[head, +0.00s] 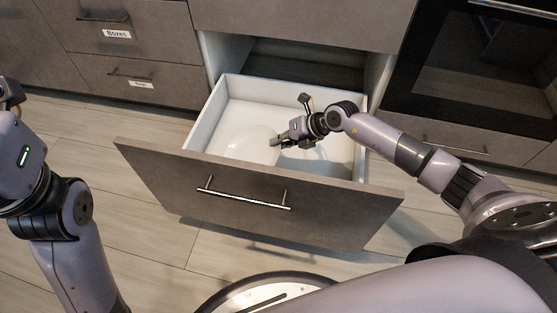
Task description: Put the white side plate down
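The white side plate (248,143) is inside the open drawer (231,98), a pale round shape that is hard to tell from the white drawer floor. My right gripper (276,141) reaches into the drawer from the right, with its fingertips at the plate's right edge. Whether the fingers are closed on the plate or only beside it cannot be made out. Whether the plate rests on the drawer floor is also unclear. My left arm is at the left edge, and its gripper's fingers are out of view.
The drawer's grey front panel (150,169) with a bar handle (243,198) stands pulled out. Closed drawers labelled "Boxes" (117,34) and another label (142,85) are at the left. A dark oven (470,75) is at the right. The wooden floor is clear at the left.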

